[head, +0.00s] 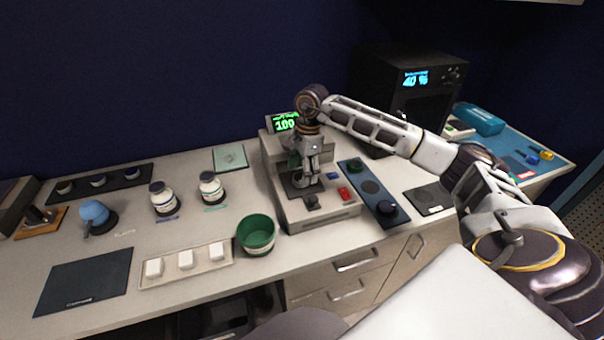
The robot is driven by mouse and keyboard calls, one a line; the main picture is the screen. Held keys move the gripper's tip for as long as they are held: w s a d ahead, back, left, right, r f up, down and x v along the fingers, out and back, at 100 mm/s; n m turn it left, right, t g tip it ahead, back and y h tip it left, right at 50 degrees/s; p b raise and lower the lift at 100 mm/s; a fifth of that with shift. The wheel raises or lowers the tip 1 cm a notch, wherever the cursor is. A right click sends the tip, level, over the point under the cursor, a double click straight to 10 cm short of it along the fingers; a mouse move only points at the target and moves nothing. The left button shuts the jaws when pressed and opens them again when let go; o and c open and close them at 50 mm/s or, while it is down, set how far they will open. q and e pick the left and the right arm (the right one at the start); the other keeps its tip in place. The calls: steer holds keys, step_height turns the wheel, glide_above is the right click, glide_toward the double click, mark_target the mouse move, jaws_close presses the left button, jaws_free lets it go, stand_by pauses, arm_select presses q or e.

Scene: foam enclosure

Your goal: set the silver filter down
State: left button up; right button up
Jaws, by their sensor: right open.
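My right arm reaches in from the right, and my right gripper (307,177) points down over the grey machine (287,213) in the middle of the counter. The gripper is open, with its fingertips low over the dark plate of the machine. I cannot clearly make out the silver filter; a small grey shape shows around the fingertips, but it blends with the fingers. Whether the fingertips touch anything is too small to tell. My left gripper is not in view.
A green bowl (257,234) stands just left of the machine. A blue tray (370,188) with round pieces lies right of it. Two white bottles (163,198) and a tray of white blocks (211,262) are further left. Bare counter lies between the bottles and blocks.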

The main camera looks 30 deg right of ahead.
step_height(320, 180, up, 11)
steer(key=d, duration=0.1)
steer(key=shift+d+f+b, duration=0.15)
steer(key=shift+b, duration=0.2)
